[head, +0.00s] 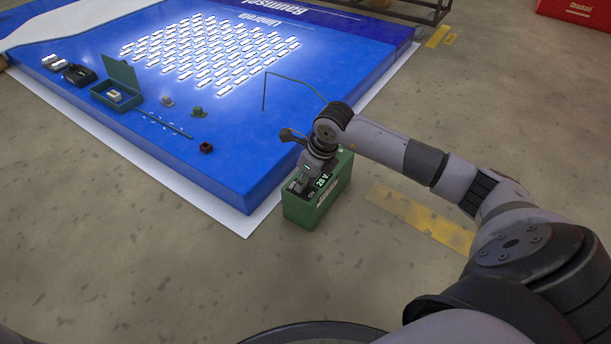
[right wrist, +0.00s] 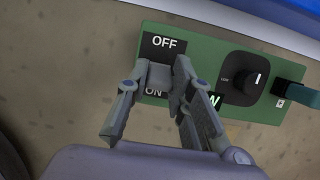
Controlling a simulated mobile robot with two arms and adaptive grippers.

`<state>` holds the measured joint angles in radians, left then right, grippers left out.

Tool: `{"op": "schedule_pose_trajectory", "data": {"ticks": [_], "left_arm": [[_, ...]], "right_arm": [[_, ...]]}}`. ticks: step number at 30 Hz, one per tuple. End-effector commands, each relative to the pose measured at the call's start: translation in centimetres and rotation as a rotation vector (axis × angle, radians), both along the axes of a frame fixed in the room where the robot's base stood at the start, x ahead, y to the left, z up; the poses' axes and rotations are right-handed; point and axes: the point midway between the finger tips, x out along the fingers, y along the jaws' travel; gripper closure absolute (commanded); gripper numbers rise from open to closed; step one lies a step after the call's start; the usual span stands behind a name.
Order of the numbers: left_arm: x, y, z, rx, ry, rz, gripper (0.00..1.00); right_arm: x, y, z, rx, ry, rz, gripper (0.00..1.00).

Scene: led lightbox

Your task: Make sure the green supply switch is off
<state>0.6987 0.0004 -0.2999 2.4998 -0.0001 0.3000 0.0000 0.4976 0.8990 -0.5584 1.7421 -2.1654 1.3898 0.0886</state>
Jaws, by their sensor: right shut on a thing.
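The green supply (head: 318,208) is a box on the floor beside the blue panel's near right corner. Its display reads about 28 V in the head view. In the right wrist view the supply's face (right wrist: 205,60) has an OFF label (right wrist: 163,43) above and an ON label (right wrist: 153,90) below. My right gripper (right wrist: 158,76) reaches between these labels and is shut on the grey switch (right wrist: 158,72) there; it also shows over the supply in the head view (head: 302,180). The fingers hide much of the switch, so its position is unclear. My left gripper is out of view.
A black knob (right wrist: 243,78) and a green connector (right wrist: 290,96) sit right of the switch. The blue panel (head: 230,160) bears lit white LED strips (head: 210,48), an open green box (head: 115,92) and small parts. A thin wire rises near the supply. Floor in front is clear.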

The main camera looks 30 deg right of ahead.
Motion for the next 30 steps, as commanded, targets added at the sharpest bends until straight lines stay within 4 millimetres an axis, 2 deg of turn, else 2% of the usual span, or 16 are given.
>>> {"op": "schedule_pose_trajectory", "data": {"ticks": [1,6,12,17,30], "left_arm": [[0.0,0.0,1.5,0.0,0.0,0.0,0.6],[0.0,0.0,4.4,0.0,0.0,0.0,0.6],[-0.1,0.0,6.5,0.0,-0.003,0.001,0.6],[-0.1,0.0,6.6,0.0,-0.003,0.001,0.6],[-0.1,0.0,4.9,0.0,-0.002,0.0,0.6]], "right_arm": [[0.2,0.1,0.9,-0.01,0.026,-0.001,1.0],[0.8,0.3,1.1,-0.059,0.143,-0.002,1.0],[1.4,0.6,0.7,-0.128,0.305,-0.003,1.0],[1.9,0.8,0.2,-0.178,0.426,-0.003,1.0],[2.5,1.0,-0.4,-0.258,0.619,-0.003,1.0]]}}
